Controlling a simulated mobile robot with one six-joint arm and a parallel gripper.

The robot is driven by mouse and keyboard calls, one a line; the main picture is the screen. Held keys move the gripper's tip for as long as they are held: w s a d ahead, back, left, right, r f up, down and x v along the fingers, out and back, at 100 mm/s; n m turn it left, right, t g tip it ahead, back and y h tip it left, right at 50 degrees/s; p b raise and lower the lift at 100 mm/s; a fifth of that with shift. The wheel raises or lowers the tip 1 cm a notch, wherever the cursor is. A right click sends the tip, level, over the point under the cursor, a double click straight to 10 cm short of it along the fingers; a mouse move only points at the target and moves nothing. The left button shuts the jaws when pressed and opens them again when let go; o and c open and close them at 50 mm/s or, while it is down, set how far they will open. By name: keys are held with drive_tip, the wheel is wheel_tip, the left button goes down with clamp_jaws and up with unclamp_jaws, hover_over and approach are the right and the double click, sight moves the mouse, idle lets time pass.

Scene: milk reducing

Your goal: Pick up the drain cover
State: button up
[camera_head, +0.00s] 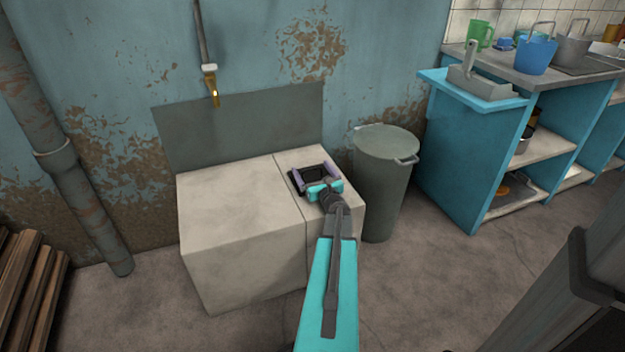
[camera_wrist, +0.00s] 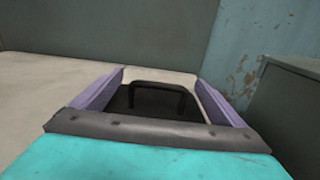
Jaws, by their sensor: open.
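The drain cover (camera_wrist: 140,104) is a dark, flat piece with a raised black bar handle. It lies on the pale block (camera_head: 228,208) by the wall. In the wrist view it shows between the two purple fingers of my gripper (camera_wrist: 160,78), and the handle stands between them. The fingers are spread and I see no contact with the handle. In the head view my gripper (camera_head: 312,168) is over the right part of the block and hides much of the cover. The near edge of the cover is hidden in the wrist view.
A grey lidded bin (camera_head: 384,185) stands close to the right of the block. A brass tap (camera_head: 212,88) hangs above the block's left part. A blue shelf unit (camera_head: 462,150) holding buckets stands farther right. Planks (camera_head: 30,290) lie at the lower left.

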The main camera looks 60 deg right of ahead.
drive_tip(key=c, duration=1.5)
drive_tip(key=shift+o, duration=0.2)
drive_tip(key=shift+r, duration=0.1)
drive_tip(key=shift+r, duration=0.4)
wheel_tip(320, 180, up, 3)
drive_tip(key=shift+r+p, duration=0.1)
drive_tip(key=shift+p, duration=0.7)
drive_tip(key=s+a, duration=0.1)
drive_tip(key=s, duration=0.4)
drive_tip(key=s+a+p, duration=0.1)
drive_tip(key=s+a, duration=0.1)
drive_tip(key=s, duration=0.3)
drive_tip(key=s+a+r+p, duration=0.1)
drive_tip(key=s+a, duration=0.1)
drive_tip(key=s, duration=0.3)
drive_tip(key=shift+a, duration=0.25)
